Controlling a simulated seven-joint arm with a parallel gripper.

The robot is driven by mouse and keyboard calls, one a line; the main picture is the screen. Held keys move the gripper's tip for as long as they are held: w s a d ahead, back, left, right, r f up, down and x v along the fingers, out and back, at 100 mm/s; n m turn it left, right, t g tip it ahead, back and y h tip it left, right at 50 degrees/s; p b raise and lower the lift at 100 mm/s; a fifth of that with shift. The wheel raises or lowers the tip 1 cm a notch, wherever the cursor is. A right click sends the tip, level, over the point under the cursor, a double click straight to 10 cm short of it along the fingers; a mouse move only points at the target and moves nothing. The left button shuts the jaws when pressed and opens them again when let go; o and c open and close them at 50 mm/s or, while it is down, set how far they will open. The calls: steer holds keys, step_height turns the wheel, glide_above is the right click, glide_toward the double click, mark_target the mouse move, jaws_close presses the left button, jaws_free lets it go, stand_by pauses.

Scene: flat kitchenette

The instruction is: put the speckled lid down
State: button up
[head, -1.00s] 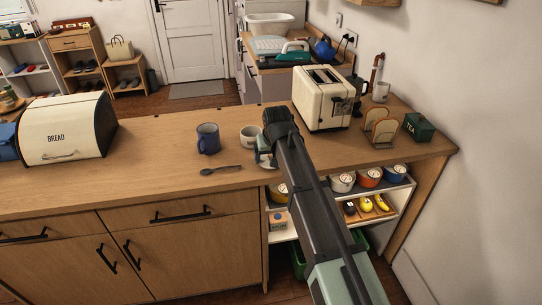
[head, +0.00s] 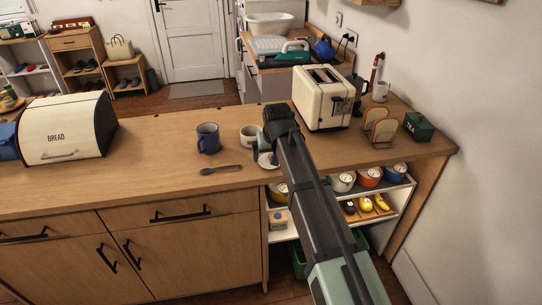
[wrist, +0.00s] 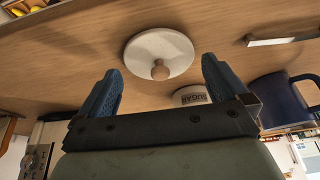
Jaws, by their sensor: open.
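The speckled lid (wrist: 150,46), a pale round disc with a wooden knob, lies on the wooden counter in the wrist view. In the head view the lid (head: 266,161) shows as a small pale disc near the counter's front edge, partly hidden by my arm. My gripper (wrist: 161,68) is open, its two blue fingers apart with the knob showing between them. In the head view my gripper (head: 263,143) is just above the lid, apart from it as far as I can tell.
A white sugar pot (head: 249,135) stands just behind the lid, with a dark blue mug (head: 208,138) and a spoon (head: 222,169) to the left. The toaster (head: 322,98) stands to the right. Clear counter lies left of the mug.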

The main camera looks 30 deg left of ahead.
steer(key=v, duration=1.1)
stand_by(0.3)
